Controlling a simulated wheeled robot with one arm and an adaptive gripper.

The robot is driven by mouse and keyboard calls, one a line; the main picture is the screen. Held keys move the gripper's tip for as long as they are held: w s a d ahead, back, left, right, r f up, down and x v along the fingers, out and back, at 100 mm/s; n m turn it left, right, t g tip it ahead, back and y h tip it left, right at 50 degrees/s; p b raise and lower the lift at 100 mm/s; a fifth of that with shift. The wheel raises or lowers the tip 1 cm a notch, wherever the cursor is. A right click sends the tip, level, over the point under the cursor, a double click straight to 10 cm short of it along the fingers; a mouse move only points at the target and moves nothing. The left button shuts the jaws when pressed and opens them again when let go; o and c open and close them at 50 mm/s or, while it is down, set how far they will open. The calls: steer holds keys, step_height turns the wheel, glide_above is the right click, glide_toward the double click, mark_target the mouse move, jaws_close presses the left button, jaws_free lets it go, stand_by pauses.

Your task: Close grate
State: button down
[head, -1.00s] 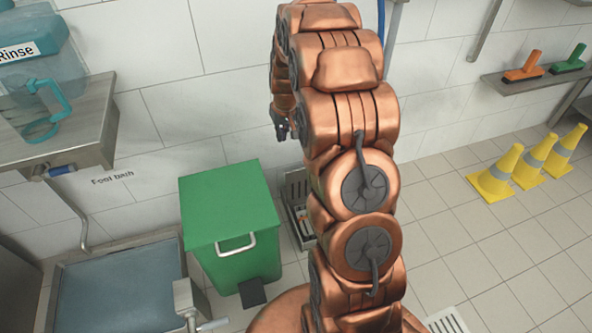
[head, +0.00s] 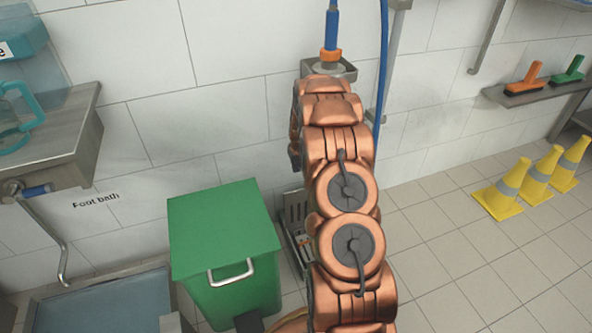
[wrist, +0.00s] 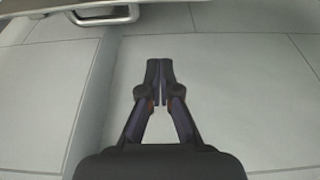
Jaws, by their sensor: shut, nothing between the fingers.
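A slotted metal grate (head: 296,209) stands raised against the lower wall, to the right of the green bin, in the head view. My arm hides the right part of both. My gripper (wrist: 160,70) is shut and empty in the wrist view, with pale tiles behind it. The arm hides its fingers in the head view. The grate cannot be made out for certain in the wrist view, and no contact shows.
The green bin (head: 225,245) with a metal handle stands close left of the recess. A foot bath (head: 110,305) lies further left. A blue hose with an orange fitting (head: 330,55) hangs above my arm. Yellow cones (head: 535,185) stand right; the floor between is clear.

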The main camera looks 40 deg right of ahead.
steer(key=a+b+x, duration=0.1)
steer(key=b+x, duration=0.1)
steer(key=x, duration=0.6)
steer(key=shift+s+a+b, duration=0.15)
steer(key=shift+s+b, duration=0.7)
steer(key=shift+s, duration=1)
steer(key=shift+s, duration=0.2)
